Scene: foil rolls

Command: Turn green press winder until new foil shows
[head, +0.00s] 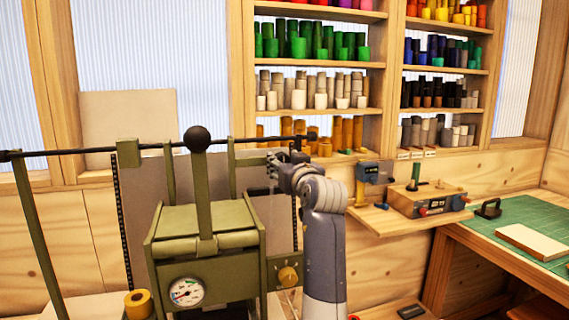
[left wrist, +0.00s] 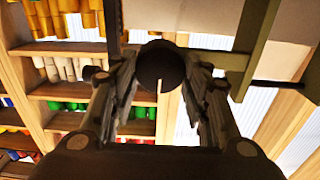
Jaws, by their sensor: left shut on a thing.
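The green press (head: 205,245) stands in the left half of the head view, with a black ball-topped lever (head: 203,185) and a round gauge (head: 187,291). A dark rod (head: 75,153) runs across its top. My left gripper (head: 279,163) is at the rod's right end, beside the press. In the left wrist view, its fingers (left wrist: 160,82) are closed on a dark round knob (left wrist: 160,62), which seems to be the winder's. The fingers hide most of the winder in the head view. I cannot tell which foil shows. My right gripper is not in view.
Shelves (head: 320,113) with many coloured foil rolls are behind. A bench with a green mat (head: 535,213) is at right. A yellow roll (head: 138,303) sits at the press's lower left.

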